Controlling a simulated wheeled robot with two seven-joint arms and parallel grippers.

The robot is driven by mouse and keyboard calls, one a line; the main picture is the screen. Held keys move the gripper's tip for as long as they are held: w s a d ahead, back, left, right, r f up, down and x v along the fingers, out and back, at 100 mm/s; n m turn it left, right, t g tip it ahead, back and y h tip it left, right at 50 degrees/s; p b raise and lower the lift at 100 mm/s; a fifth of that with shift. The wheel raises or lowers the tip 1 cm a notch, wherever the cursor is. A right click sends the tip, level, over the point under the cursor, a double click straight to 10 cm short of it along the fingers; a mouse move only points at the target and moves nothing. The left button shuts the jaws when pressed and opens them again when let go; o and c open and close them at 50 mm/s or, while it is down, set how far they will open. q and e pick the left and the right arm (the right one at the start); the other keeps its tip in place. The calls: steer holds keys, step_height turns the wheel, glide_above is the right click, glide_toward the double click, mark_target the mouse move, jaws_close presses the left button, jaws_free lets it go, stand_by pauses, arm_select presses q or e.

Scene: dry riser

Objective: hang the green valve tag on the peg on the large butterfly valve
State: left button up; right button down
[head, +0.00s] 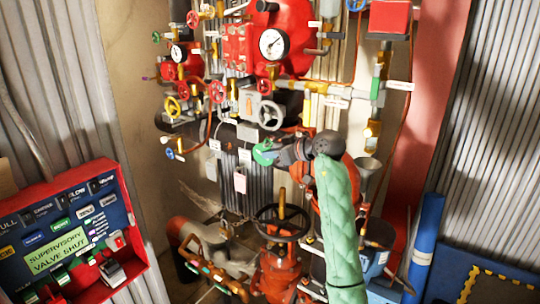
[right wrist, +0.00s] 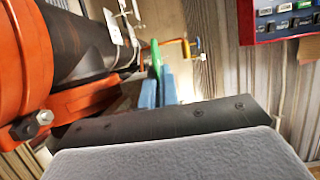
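The green valve tag (head: 262,153) is at the tips of my right gripper (head: 277,152), in front of the pipework in the head view. In the right wrist view the tag (right wrist: 156,58) appears edge-on between the blue fingers (right wrist: 158,90), which are closed on it. A grey handwheel on a grey housing (head: 270,114), possibly the large butterfly valve, is just above the gripper in the head view. I cannot make out the peg. My left gripper is not in view.
White tags (head: 240,182) hang below the gripper. A dark pipe (right wrist: 85,45) with an orange coupling (right wrist: 25,60) runs close on the left in the wrist view. A black handwheel (head: 282,220) stands below.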

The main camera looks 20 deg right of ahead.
steer(key=shift+w+d+f, duration=0.1)
steer(key=shift+w+d, duration=0.2)
steer(key=shift+d, duration=0.1)
stand_by(0.6)
steer(key=c, duration=1.6)
jaws_free()
